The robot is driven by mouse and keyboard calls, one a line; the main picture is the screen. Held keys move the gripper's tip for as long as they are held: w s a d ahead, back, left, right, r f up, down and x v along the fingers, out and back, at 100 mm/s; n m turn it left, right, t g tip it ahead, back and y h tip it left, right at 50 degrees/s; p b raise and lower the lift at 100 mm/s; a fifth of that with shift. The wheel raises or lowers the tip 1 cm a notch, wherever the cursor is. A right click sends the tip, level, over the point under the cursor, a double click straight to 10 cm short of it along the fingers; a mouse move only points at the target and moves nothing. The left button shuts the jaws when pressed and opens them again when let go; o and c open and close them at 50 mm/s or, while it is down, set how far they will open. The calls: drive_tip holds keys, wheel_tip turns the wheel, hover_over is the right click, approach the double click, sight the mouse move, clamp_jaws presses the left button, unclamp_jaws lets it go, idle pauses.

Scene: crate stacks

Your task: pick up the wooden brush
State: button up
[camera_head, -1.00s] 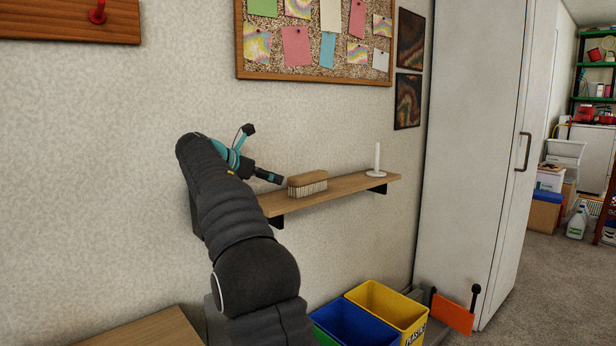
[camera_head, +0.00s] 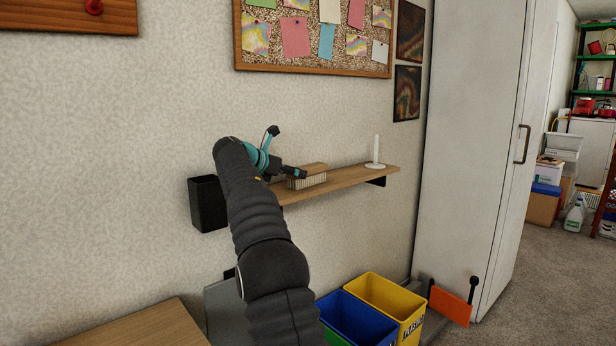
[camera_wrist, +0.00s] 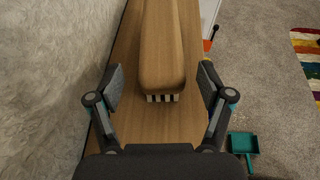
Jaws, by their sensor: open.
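The wooden brush (camera_head: 308,177) lies bristles down on a narrow wall shelf (camera_head: 350,176). In the head view my gripper (camera_head: 296,172) is in front of the brush's left part and hides some of it. In the wrist view the brush (camera_wrist: 161,45) points lengthwise away from me, with a row of pale bristles at its near end. My gripper (camera_wrist: 160,90) is open, one finger on each side of the brush's near end. Nothing is between the fingertips but the brush's near part, and the fingers look apart from it.
A white candle-like holder (camera_head: 376,155) stands at the shelf's right end. A black wall bin (camera_head: 207,204) hangs left of the shelf. Blue (camera_head: 352,322) and yellow (camera_head: 412,305) bins stand below. A tall white cabinet (camera_head: 470,140) is at the right.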

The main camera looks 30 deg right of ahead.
sight(304, 167)
drive_tip(key=x, duration=0.4)
drive_tip(key=c, duration=1.3)
drive_tip(key=shift+r, duration=0.15)
wheel_tip(304, 167, up, 2)
drive_tip(key=shift+r+p, duration=0.2)
drive_tip(key=shift+p, duration=0.7)
drive_tip(key=shift+r, duration=0.6)
